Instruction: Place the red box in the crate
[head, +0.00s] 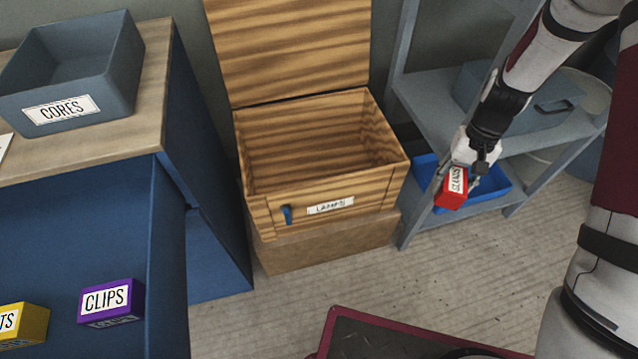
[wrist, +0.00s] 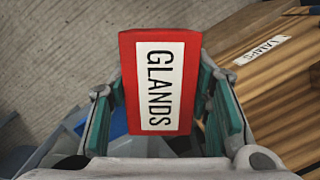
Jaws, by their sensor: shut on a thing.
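The red box (head: 451,192), with a white label reading GLANDS, is in my gripper (head: 468,170) at the right of the head view. In the wrist view the red box (wrist: 188,85) sits between the two green-padded fingers, label facing the camera. The wooden crate (head: 372,198), labelled LAMPS, stands left of my gripper with its lid raised at the back. The visible inside of the crate looks empty. The crate's side (wrist: 290,85) shows at the right of the wrist view. The box is outside the crate, to its right.
A grey shelf unit (head: 427,100) stands right of the crate, with a blue tray (head: 492,190) low on it, behind the box. A blue bench at left carries a CORES bin (head: 115,85). A purple CLIPS box (head: 112,297) and a yellow box (head: 28,325) sit lower left.

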